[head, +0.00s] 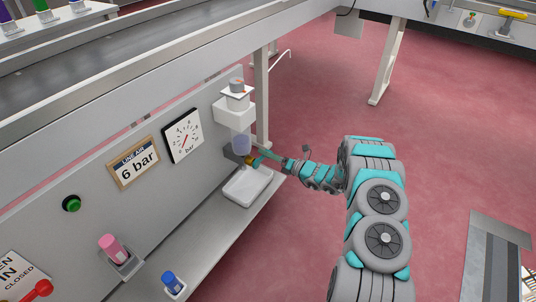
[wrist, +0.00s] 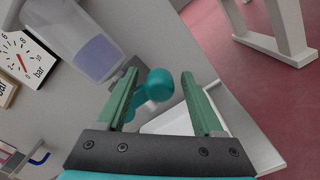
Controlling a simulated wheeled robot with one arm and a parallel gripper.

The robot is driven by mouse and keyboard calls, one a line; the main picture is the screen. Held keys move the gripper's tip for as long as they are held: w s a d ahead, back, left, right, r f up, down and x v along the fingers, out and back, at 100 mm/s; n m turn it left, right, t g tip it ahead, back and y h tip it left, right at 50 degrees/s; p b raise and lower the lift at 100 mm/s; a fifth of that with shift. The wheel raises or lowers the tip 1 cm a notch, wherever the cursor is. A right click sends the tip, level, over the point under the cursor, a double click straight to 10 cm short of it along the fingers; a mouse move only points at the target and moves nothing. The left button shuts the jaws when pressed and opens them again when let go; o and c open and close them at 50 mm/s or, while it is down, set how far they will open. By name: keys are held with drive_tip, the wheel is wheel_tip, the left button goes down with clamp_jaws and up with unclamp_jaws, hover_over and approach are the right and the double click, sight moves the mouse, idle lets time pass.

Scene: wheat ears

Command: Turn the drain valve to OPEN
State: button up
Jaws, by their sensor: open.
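The drain valve (wrist: 155,87) shows in the wrist view as a rounded teal handle below the clear filter bowl (wrist: 75,40), which holds bluish liquid. In the head view the bowl (head: 240,143) hangs from a white housing, with a dark and yellow fitting (head: 249,160) at its lower end. My gripper (wrist: 161,78) is open. Its two green fingers stand on either side of the teal handle, with a visible gap to the right finger; contact on the left is unclear. In the head view my gripper (head: 270,158) reaches the fitting from the right. No OPEN marking is readable at the valve.
A white tray (head: 236,196) sits below the bowl on a shelf. A pressure gauge (head: 183,136) and a "6 bar" sign (head: 134,162) are on the panel to the left. A pink container (head: 110,247) and a blue one (head: 169,280) stand nearer.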

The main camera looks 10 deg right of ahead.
drive_tip(key=shift+a, duration=0.1)
drive_tip(key=c, duration=1)
drive_tip(key=shift+f, duration=0.1)
clamp_jaws()
